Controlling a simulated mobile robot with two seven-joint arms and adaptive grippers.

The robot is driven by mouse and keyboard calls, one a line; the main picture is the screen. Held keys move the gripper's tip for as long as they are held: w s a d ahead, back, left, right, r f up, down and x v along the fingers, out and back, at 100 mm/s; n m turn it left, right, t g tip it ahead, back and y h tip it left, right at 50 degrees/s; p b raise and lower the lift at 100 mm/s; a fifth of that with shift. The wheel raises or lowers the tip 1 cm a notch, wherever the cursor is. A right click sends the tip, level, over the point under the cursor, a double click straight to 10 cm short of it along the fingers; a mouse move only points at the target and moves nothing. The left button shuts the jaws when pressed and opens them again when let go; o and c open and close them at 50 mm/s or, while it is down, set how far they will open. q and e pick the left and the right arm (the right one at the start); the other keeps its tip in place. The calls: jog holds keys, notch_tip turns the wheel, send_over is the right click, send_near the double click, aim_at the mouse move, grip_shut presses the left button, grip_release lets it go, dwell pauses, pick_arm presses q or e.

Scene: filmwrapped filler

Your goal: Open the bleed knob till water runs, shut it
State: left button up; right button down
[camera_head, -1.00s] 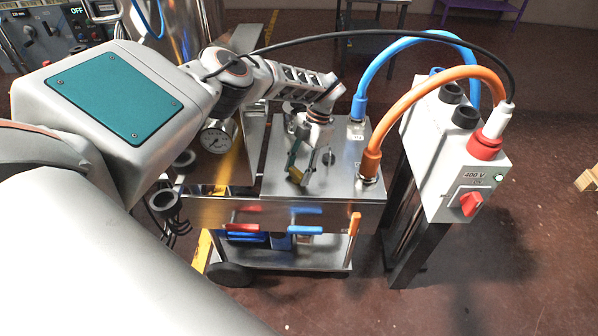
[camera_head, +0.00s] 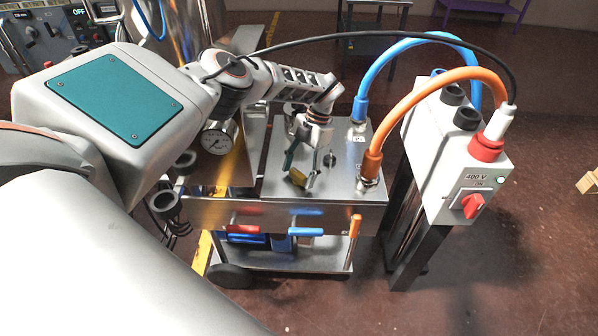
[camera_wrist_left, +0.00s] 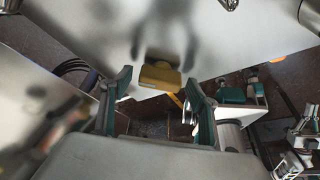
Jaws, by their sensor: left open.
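A small yellow block-shaped knob (camera_wrist_left: 160,76) shows in the left wrist view, between and just beyond my left gripper's two green-padded fingers (camera_wrist_left: 158,92). The fingers stand apart, with gaps on both sides of the knob. I take it to be the bleed knob. In the head view my left gripper (camera_head: 303,178) is open, pointing down low over the steel cart top (camera_head: 340,185). I see no running water.
A blue hose (camera_head: 375,75) and an orange hose (camera_head: 385,130) rise from the cart's right side to a white 400 V box (camera_head: 435,150) with a red switch (camera_head: 472,205). A pressure gauge (camera_head: 216,138) stands left of the gripper. Red and blue handles line the cart's front.

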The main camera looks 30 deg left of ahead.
pick_arm(q)
jog(key=shift+w+r, duration=0.1)
jog(key=shift+r, duration=0.05)
jog(key=v, duration=1.1)
jog(key=shift+r, duration=0.3)
jog(key=shift+w, duration=0.1)
